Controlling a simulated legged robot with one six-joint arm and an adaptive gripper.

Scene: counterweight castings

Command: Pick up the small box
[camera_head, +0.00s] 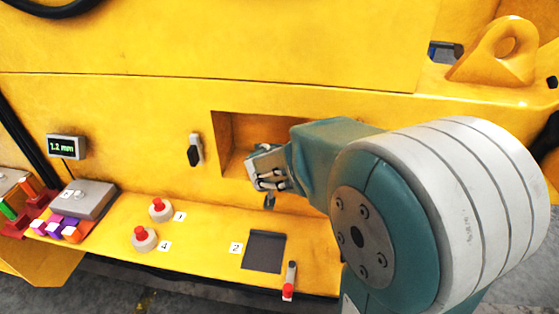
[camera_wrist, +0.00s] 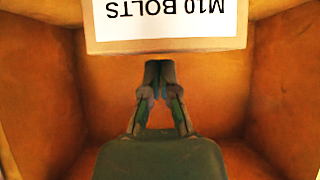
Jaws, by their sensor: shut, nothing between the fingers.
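The small box (camera_wrist: 200,46) is brown with a white label reading "M10 BOLTS", upside down in the wrist view. It is at the top of that view, inside an orange-brown recess, and its upper part is cut off by the frame edge. My gripper (camera_wrist: 158,70) is shut and empty, with its fingertips together just below the box's lower edge in the picture. I cannot tell whether they touch it. In the head view my gripper (camera_head: 268,182) is at the mouth of the recess (camera_head: 238,130). I cannot make out the box there.
The recess walls (camera_wrist: 50,100) stand close on both sides of my gripper. On the yellow ledge are red buttons (camera_head: 160,208), a dark square pad (camera_head: 264,252), a red-tipped tool (camera_head: 289,282), a grey block (camera_head: 83,198) and coloured blocks (camera_head: 58,229). A display (camera_head: 65,147) reads 1.2 mm.

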